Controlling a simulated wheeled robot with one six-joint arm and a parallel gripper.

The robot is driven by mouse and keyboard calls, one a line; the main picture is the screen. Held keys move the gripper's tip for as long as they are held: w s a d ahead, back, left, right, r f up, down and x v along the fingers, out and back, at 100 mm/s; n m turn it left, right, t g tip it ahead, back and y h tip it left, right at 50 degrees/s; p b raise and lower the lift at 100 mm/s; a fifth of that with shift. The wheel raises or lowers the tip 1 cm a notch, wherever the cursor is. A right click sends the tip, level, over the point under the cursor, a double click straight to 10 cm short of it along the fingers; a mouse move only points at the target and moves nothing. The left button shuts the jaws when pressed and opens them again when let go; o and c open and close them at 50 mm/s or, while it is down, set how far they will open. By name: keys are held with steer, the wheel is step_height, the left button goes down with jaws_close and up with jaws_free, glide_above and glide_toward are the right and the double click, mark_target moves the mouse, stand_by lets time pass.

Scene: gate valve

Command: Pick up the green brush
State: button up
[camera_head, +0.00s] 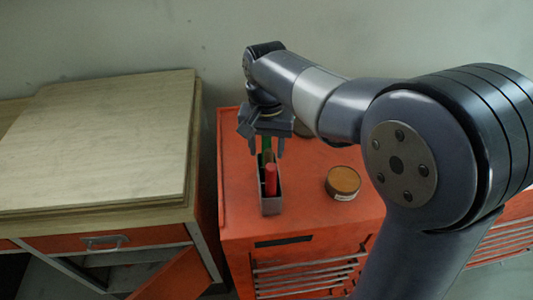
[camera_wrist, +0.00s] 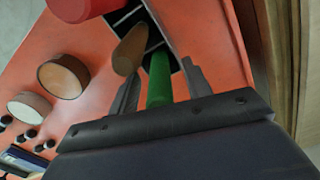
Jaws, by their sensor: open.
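The green brush (camera_head: 267,143) stands upright in a small grey box (camera_head: 271,207) on the red cabinet; its green handle (camera_wrist: 159,78) also shows in the wrist view. A brown handle (camera_wrist: 130,50) and a thick red handle (camera_head: 271,180) stand in the same box, nearer the head camera. My gripper (camera_head: 266,149) is open and points down over the far end of the box. In the wrist view, the fingers (camera_wrist: 162,88) lie on either side of the green handle, with gaps visible. The brush's lower end is hidden in the box.
A round tin with a brown top (camera_head: 342,183) sits right of the box on the red cabinet (camera_head: 240,222). A wooden workbench (camera_head: 95,145) stands to the left. In the wrist view, several small dark pieces (camera_wrist: 30,134) lie at the lower left.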

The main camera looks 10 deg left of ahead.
steer(key=shift+c, duration=0.4)
jaws_close()
step_height(320, 180, up, 10)
steer(key=shift+r, duration=0.1)
stand_by(0.4)
